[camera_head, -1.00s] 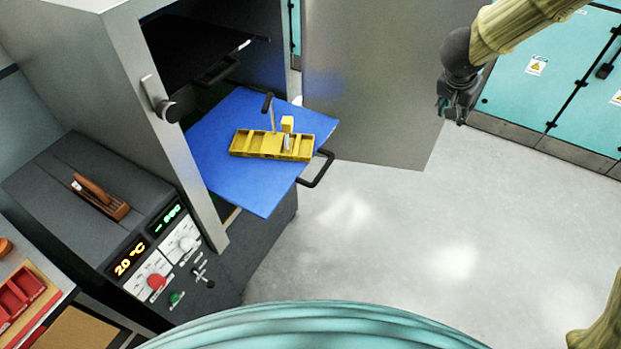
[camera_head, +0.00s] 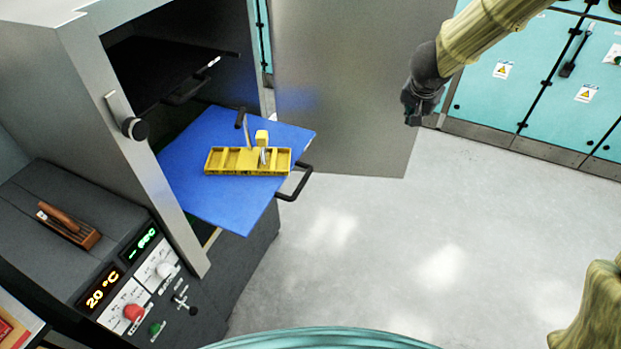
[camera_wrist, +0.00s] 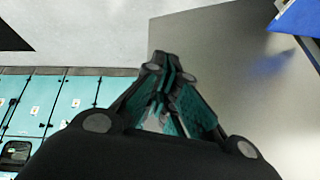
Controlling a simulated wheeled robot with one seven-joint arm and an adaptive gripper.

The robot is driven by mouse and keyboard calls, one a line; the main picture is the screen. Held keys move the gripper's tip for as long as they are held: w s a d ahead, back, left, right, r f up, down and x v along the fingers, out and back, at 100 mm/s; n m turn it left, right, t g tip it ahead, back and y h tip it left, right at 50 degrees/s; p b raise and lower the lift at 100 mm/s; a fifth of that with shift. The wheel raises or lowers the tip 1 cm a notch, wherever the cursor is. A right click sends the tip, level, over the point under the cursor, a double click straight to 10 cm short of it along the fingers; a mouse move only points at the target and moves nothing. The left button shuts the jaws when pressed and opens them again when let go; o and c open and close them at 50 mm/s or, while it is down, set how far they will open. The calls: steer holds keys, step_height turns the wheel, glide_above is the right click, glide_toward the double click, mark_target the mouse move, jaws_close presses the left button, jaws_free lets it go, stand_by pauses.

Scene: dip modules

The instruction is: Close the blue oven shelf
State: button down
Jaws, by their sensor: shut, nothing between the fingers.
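The blue oven shelf (camera_head: 190,185) is pulled out of the grey oven, sticking out past its front opening. A black handle (camera_head: 298,183) is on its outer edge. A yellow tray (camera_head: 222,161) with compartments lies on the shelf, with a yellow block (camera_head: 262,137) and a grey upright part at it. My gripper (camera_head: 411,118) is shut and empty, in the air to the right of the shelf and apart from it. In the wrist view my gripper (camera_wrist: 162,62) shows its fingers together, and a corner of the blue shelf (camera_wrist: 302,18) shows at upper right.
The oven door (camera_head: 345,90) stands open behind the shelf. A darker upper shelf (camera_head: 150,65) sits inside the oven. A control panel (camera_head: 135,300) is at lower left. Teal cabinets (camera_head: 500,85) stand at upper right. The floor (camera_head: 400,250) in front is clear.

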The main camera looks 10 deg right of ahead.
steer(key=w+a+f+n+y+b, duration=0.1)
steer(key=w+a+f+y+b, duration=0.1)
steer(key=a+f+y+b, duration=0.2)
steer(key=w+a+f+n+g+y+b, duration=0.1)
steer(key=w+a+f+y+b, duration=0.2)
steer(key=a+f+b, duration=0.7)
steer(key=shift+w+a+f+y, duration=0.25)
steer(key=shift+a+f+y, duration=1.05)
steer(key=shift+a+f, duration=2.65)
steer(key=shift+a+r, duration=0.25)
